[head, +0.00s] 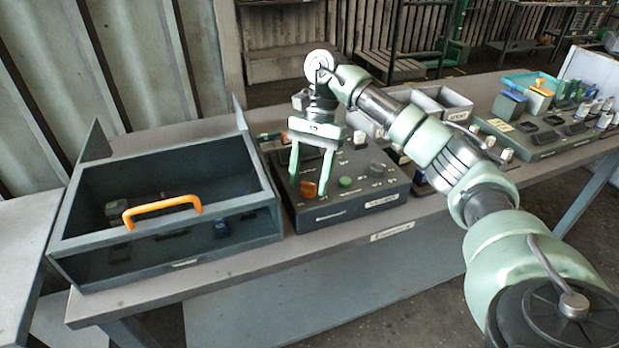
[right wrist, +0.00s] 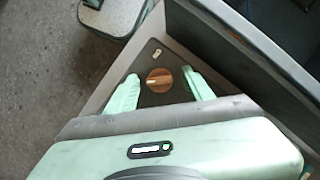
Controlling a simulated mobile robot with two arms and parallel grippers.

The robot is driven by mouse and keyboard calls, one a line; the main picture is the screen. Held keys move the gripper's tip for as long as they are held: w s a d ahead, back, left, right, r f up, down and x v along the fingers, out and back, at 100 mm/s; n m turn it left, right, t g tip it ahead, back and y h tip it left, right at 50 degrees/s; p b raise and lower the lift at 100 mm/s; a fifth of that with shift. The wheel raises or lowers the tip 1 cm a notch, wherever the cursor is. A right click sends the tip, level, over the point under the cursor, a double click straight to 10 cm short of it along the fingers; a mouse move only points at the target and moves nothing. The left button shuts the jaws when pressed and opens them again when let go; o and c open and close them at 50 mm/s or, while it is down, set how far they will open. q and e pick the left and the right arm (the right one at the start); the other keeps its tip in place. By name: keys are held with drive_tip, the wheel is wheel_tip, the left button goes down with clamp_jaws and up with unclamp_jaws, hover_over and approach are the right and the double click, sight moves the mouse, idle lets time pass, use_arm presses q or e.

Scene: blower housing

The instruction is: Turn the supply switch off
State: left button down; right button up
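A dark control box (head: 335,212) stands on the bench, with an orange rotary knob (head: 308,188) at its front left, which I take for the supply switch. Its label is too small to read. In the right wrist view the knob (right wrist: 158,80) is round, with a pale pointer mark on it. My right gripper (head: 309,187) points down over the box and is open. Its fingers (right wrist: 161,87) stand on either side of the knob, with a visible gap on each side. My left gripper is not in view.
A green button (head: 345,182) and a dark knob (head: 377,170) sit right of the orange knob. Left of the box is a dark bin (head: 180,262) with an orange handle (head: 162,208). Grey trays (head: 445,104) and another panel (head: 545,138) stand further right.

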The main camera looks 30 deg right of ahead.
drive_tip(key=p+v, duration=0.1)
drive_tip(key=v, duration=0.6)
drive_tip(key=shift+r, duration=0.35)
drive_tip(key=shift+d+f, duration=0.1)
idle(0.4)
